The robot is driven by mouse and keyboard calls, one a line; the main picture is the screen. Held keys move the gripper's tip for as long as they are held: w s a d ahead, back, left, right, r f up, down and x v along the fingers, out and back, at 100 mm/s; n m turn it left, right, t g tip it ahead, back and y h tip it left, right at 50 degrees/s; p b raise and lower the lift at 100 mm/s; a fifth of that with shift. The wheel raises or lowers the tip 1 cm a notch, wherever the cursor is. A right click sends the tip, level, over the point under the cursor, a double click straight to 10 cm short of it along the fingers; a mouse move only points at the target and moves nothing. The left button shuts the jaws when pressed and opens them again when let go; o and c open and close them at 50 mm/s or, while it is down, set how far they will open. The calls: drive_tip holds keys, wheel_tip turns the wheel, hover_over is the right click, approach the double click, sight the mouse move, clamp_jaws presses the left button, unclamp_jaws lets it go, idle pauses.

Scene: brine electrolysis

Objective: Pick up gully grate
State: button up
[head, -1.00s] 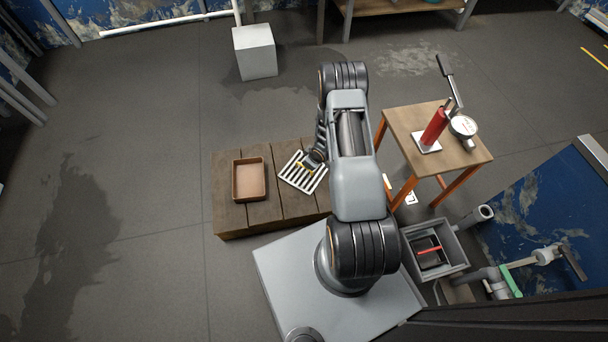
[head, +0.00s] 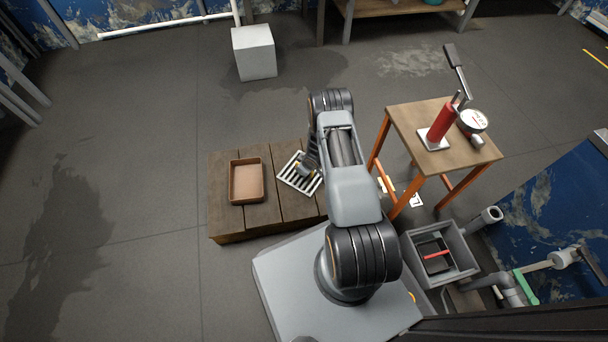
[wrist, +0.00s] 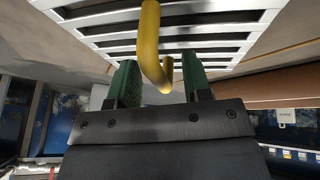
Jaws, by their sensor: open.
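The gully grate (head: 300,173) is a pale slatted square on the right part of the low wooden platform in the head view. In the wrist view its slats (wrist: 180,38) fill the top, with a yellow bent handle (wrist: 151,45) standing out from them. My gripper (wrist: 158,84) is open; its two green fingers stand either side of the handle's end. I cannot tell whether either finger touches it. In the head view my wrist hides part of the grate.
A brown tray (head: 246,199) lies left of the grate on the wooden platform (head: 222,218). A wooden table (head: 405,123) with a red cylinder (head: 440,124) and gauge stands to the right. A grey bin (head: 408,258) sits below it. A white block (head: 254,54) stands on the floor behind.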

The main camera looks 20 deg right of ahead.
clamp_jaws()
idle(0.5)
